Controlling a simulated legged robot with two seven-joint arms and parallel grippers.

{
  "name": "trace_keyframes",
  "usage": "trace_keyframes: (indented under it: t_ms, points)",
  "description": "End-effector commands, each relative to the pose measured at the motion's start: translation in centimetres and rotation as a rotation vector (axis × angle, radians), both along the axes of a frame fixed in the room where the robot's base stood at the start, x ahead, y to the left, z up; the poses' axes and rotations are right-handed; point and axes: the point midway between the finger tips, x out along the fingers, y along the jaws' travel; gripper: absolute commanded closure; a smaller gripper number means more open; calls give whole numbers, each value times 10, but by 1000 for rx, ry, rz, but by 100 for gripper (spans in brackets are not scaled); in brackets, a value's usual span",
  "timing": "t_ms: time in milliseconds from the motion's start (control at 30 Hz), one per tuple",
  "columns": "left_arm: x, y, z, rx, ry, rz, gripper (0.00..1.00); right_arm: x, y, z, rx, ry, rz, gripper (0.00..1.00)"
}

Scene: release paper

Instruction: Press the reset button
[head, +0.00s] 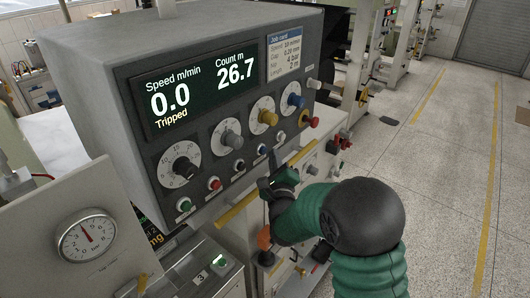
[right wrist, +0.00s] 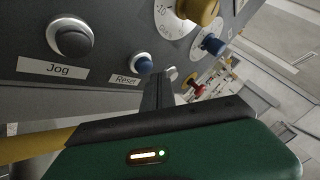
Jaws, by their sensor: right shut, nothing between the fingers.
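The reset button (right wrist: 144,64) is a small blue button in a metal ring, with a "Reset" label under it in the right wrist view. In the head view the blue button (head: 262,149) is at the lower right of the control panel's button row. My right gripper (head: 273,157) is shut and empty, close in front of the panel beside the blue button. In the right wrist view its narrow fingers (right wrist: 168,79) point at the panel just right of the button. They look apart from it; the exact gap is unclear. My left gripper is not in view.
The black Jog button (right wrist: 71,38) is left of Reset. Knobs, including a yellow one (head: 268,117), sit above. The display (head: 205,85) reads 0.0, 26.7 and "Tripped". A yellow bar (head: 240,208) runs below the panel. Open floor (head: 440,180) lies right.

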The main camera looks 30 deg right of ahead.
Motion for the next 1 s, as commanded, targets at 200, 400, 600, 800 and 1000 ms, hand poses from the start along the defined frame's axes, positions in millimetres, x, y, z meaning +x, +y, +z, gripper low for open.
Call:
trace_keyframes:
  t_ms: [200, 400, 600, 800, 1000]
  points:
    - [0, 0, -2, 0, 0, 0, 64, 3, -1, -1, 1, 1, 0, 100]
    - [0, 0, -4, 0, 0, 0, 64, 5, 0, -1, 1, 1, 0, 100]
    - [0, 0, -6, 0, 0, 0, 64, 7, 1, -1, 0, 0, 0, 100]
    - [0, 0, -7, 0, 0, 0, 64, 9, 3, -1, 1, -1, 1, 100]
    - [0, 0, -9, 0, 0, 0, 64, 12, 4, -1, 1, 0, 1, 100]
